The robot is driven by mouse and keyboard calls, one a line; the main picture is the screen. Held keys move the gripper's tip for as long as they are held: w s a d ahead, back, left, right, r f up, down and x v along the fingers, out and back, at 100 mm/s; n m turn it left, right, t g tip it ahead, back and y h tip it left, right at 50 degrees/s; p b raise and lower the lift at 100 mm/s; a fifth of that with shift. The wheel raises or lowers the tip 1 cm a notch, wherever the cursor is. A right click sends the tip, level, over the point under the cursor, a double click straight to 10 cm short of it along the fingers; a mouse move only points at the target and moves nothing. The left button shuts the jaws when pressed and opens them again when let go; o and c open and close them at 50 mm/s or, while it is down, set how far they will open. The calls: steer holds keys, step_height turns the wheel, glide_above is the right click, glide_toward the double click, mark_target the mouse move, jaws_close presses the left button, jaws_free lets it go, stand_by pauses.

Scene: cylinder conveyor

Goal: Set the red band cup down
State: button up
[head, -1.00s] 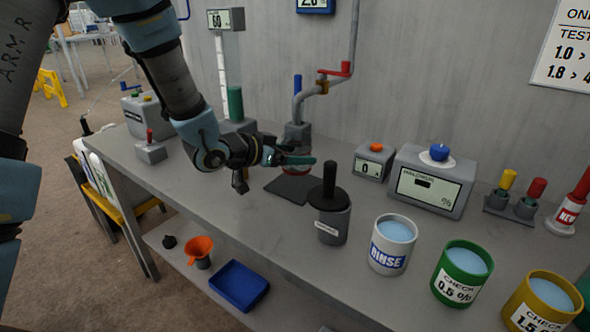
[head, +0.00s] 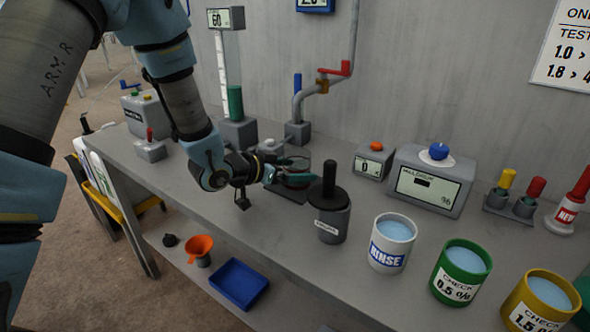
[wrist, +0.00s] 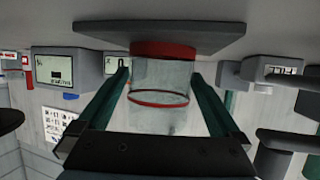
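The red band cup (head: 293,170) is clear, with red bands. In the wrist view the cup (wrist: 160,85) stands between my two fingers, whose tips meet its sides. My gripper (head: 292,176) has green fingers and looks shut on the cup; it also shows in the wrist view (wrist: 161,80). A dark flat plate (head: 291,195) lies on the bench under the cup. In the upside-down wrist view the cup's red end overlaps the plate (wrist: 110,34). I cannot tell whether they touch.
A grey pot with a black handle (head: 329,215) stands close to the right, then a rinse cup (head: 391,258) and check cups. A pipe with a red valve (head: 338,68) and a grey knobbed device (head: 270,146) are behind.

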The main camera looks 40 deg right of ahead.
steer(key=shift+r, duration=0.1)
